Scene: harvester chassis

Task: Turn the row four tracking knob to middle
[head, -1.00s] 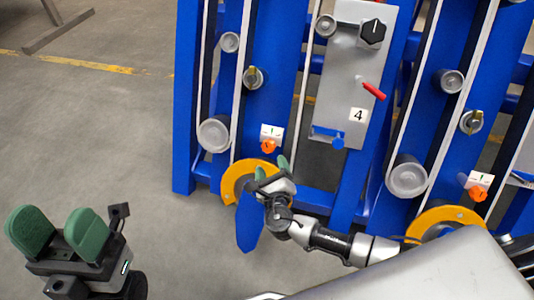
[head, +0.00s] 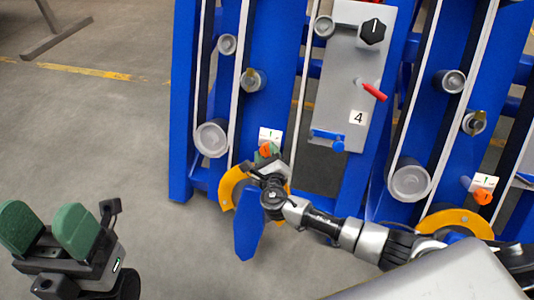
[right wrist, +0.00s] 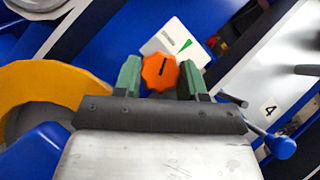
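An orange knob (head: 265,150) sits below a white label card (head: 270,135) on the blue frame, left of the panel marked 4. It also shows in the right wrist view (right wrist: 159,72), with a short dark line slanting up to the right. The card (right wrist: 177,43) there bears a green wedge. My right gripper (head: 268,155) is at this knob. In the right wrist view its green fingers (right wrist: 160,76) stand apart on either side of the knob; firm contact cannot be made out. My left gripper (head: 47,232) is open and empty at lower left.
The panel (head: 345,80) carries a black dial (head: 372,31), a red lever (head: 374,91) and a blue handle (head: 327,138). Another orange knob (head: 484,197) is at right.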

